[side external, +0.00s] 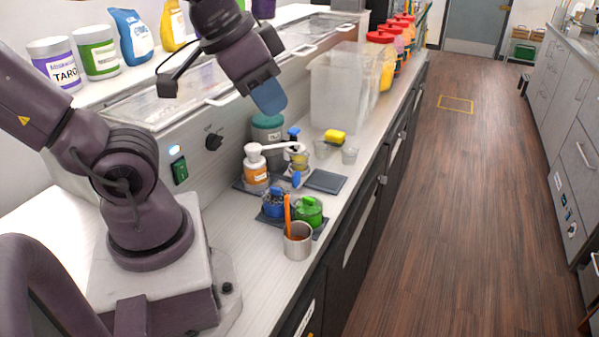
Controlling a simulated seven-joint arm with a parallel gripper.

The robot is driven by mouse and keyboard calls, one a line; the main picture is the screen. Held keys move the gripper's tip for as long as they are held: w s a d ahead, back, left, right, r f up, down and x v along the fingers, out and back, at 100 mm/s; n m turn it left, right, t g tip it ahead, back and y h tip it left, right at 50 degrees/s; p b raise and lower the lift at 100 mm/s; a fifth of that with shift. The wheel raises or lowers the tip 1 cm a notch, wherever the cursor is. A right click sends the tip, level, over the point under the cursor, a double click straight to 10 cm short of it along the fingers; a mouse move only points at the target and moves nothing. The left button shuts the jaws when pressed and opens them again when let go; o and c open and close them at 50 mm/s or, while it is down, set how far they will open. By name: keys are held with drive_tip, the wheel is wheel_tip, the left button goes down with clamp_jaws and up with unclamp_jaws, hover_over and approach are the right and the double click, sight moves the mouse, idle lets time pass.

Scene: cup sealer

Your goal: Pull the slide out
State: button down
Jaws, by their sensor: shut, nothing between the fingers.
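My gripper (268,96) hangs over the counter, its blue-grey fingertips pointing down and shut with nothing between them. It is in front of the grey machine housing with a black knob (213,139) and a green switch (180,170). A teal round container (267,129) is just below the fingertips, and a gap between them cannot be judged. I cannot clearly make out a cup sealer or its slide in this view; the arm hides part of the area behind it.
A pump bottle (256,168), blue pot (274,203), green pot (309,211) and metal cup (298,243) with an orange stick crowd the counter. A dark flat mat (325,181) is bare.

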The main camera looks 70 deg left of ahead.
idle(0.4)
drive_tip(key=c, duration=1.4)
unclamp_jaws()
drive_tip(key=shift+a+f, duration=0.1)
drive_tip(key=shift+a, duration=0.05)
drive_tip(key=shift+o, duration=1.4)
drive_tip(key=w+a+f+g, duration=0.1)
drive_tip(key=w+a+f+n+g, duration=0.1)
drive_tip(key=f, duration=0.1)
drive_tip(key=shift+w+a+f+y, duration=0.15)
drive_tip(key=shift+w+a+y, duration=0.05)
drive_tip(key=shift+w+y, duration=0.1)
drive_tip(key=m+g+y, duration=0.3)
drive_tip(key=m+g, duration=0.4)
drive_tip(key=m, duration=0.3)
approach(297, 173)
drive_tip(key=x, duration=1)
drive_tip(key=shift+s+f, duration=0.1)
drive_tip(key=shift+f, duration=0.15)
